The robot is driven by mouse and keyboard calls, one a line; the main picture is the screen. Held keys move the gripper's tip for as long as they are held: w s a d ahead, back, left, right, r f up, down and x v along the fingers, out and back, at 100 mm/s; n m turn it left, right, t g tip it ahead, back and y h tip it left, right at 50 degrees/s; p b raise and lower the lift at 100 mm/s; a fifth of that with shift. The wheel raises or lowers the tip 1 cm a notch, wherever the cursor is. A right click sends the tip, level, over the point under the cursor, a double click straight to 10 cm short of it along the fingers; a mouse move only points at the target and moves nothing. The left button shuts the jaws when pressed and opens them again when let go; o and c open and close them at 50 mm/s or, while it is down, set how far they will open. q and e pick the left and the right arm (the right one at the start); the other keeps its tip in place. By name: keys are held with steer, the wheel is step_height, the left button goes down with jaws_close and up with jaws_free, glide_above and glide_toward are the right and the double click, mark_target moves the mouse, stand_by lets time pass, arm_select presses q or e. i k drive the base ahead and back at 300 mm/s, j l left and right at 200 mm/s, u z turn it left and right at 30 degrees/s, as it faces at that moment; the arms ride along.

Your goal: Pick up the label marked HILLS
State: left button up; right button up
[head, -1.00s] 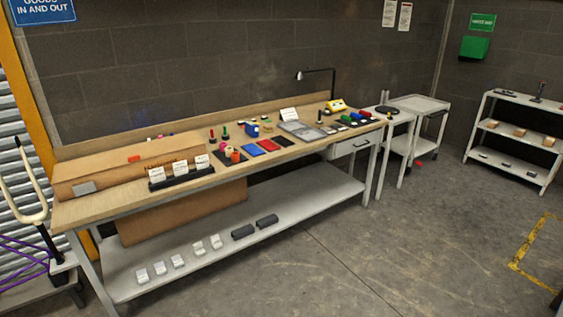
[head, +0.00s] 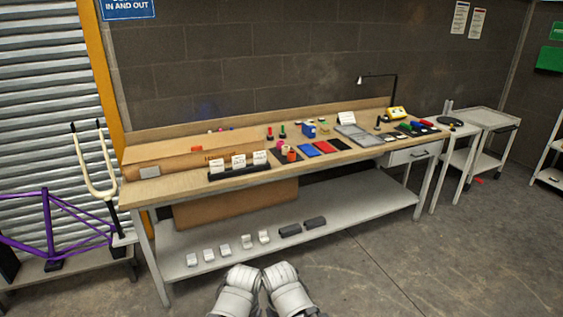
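Three white labels stand in a black holder (head: 239,173) at the front left of the workbench: a left label (head: 218,165), a middle label (head: 239,161) and a right label (head: 260,157). Their print is too small to read, so I cannot tell which is marked HILLS. Two white, rounded parts of my arms show side by side at the bottom middle, in front of the bench and well short of the labels. My gripper fingers cannot be made out.
A long cardboard box (head: 190,153) lies behind the holder on the workbench (head: 150,190). Coloured tools, pads and a lamp (head: 378,78) fill the bench's right part. The lower shelf (head: 340,213) carries small white and dark blocks. A purple frame (head: 50,230) stands at left.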

mark_target(259, 157)
steer(key=i+l, duration=0.45)
steer(key=i, duration=0.2)
steer(key=i+l, duration=0.45)
steer(key=i, duration=0.2)
steer(key=i+l+u, duration=0.1)
steer(key=i+l, duration=0.35)
steer(key=i, duration=0.2)
